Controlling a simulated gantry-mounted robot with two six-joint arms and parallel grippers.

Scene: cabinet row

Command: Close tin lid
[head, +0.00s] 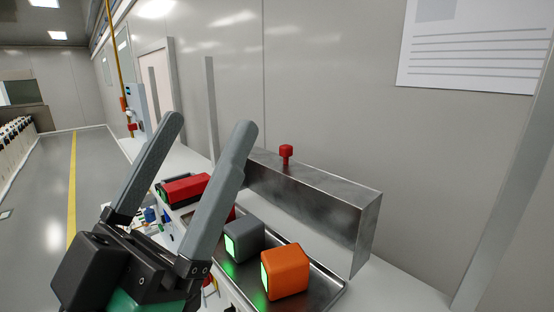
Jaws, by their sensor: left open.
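The grey metal tin (335,287) has a shallow, tray-like base holding several cubes. Its metal lid (310,200) stands raised along the back of the base, so the tin is open. A red knob (286,153) sticks up from the lid's top edge. My left gripper (207,128) is open and empty, its two grey fingers spread and pointing up. It is nearer the camera than the tin, and its right finger hides part of the tin's left side. No contact with the lid or knob is visible. My right gripper is not in view.
An orange cube (286,272), a grey cube (244,240) and a red block (187,188) sit in or beside the tin, with green glowing faces. The wall (310,80) is close behind. The pale counter (410,290) is bare at right. Small clutter lies left, behind my gripper.

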